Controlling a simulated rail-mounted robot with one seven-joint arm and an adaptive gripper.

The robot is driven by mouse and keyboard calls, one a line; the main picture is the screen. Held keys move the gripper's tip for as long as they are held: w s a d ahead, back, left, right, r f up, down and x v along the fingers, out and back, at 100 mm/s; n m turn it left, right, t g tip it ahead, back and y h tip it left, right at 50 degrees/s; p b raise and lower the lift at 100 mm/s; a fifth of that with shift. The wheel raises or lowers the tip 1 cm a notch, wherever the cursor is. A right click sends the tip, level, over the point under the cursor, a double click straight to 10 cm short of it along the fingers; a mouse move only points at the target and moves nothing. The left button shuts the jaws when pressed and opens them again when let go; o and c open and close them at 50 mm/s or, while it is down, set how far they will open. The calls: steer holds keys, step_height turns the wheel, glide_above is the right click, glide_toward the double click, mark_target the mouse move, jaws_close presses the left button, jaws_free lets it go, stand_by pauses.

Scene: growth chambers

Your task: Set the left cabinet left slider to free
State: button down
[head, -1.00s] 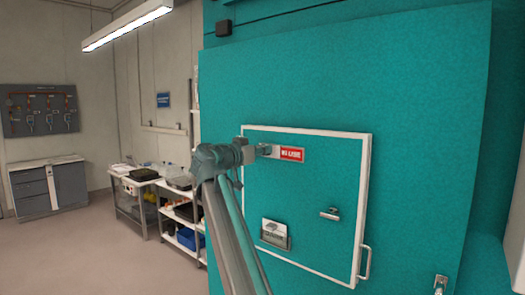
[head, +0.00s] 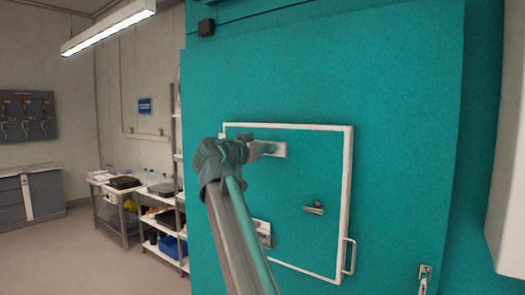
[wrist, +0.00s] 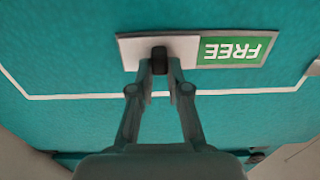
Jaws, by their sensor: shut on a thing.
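The slider is a pale plate (head: 280,150) near the top of the white-framed hatch on the teal cabinet (head: 400,120). In the wrist view a green FREE label (wrist: 237,50) shows upside down, beside the slider's pale cover (wrist: 185,45). A dark knob (wrist: 160,59) stands on that cover. My gripper (wrist: 161,78) is shut on the knob. In the head view my gripper (head: 256,148) is at the plate's left part and hides the label. No red shows on the plate now.
Shelving with items (head: 165,225) stands left. A pale panel (head: 507,180) is at the far right.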

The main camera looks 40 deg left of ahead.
steer(key=c, duration=1.1)
jaws_free()
steer(key=shift+d, duration=0.3)
steer(key=shift+a, duration=0.1)
steer(key=s, duration=0.4)
steer(key=s+d, duration=0.1)
steer(key=s, duration=0.3)
steer(key=s+d, duration=0.1)
steer(key=s, duration=0.2)
steer(key=shift+s, duration=0.4)
